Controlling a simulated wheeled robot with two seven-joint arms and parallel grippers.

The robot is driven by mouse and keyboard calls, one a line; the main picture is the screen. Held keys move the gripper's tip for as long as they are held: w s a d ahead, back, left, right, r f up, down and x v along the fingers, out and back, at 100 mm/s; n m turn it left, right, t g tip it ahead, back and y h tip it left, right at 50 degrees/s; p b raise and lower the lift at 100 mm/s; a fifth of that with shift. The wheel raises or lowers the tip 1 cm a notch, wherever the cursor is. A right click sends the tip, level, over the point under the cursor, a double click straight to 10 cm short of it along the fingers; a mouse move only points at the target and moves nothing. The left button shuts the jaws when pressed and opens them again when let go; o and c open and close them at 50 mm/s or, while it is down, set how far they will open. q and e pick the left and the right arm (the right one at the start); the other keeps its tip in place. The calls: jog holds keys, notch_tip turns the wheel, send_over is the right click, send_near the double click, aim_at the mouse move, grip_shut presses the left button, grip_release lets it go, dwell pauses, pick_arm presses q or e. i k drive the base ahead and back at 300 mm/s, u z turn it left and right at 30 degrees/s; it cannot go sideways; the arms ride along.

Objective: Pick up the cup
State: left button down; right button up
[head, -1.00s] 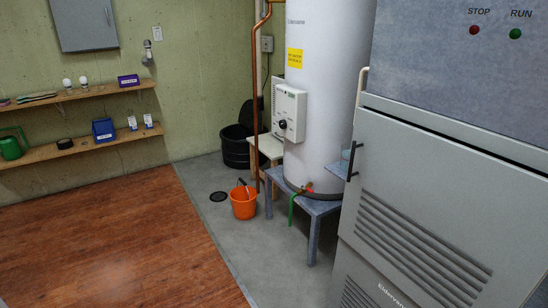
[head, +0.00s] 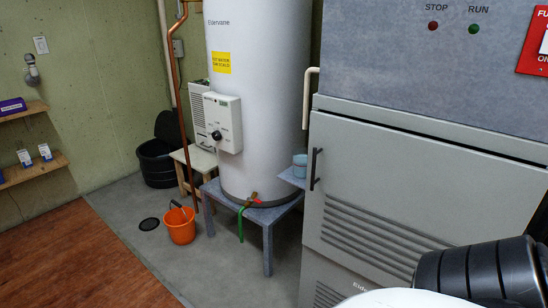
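A small light-blue cup (head: 300,165) stands in the head view on a little grey-blue ledge (head: 291,179), between the white tank and the grey cabinet. Its right side is close to the cabinet's edge. Neither gripper shows. A dark, ribbed part and a white rounded part at the bottom right belong to my own body.
The grey cabinet (head: 400,190) with a black handle (head: 315,169) fills the right. The white tank (head: 262,100) stands on a low grey table (head: 262,215). An orange bucket (head: 180,226) is on the floor. The wooden floor (head: 75,262) at left is clear.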

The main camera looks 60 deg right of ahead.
aim_at(300, 155)
jog(key=i, duration=1.65)
jog(key=z, duration=1.95)
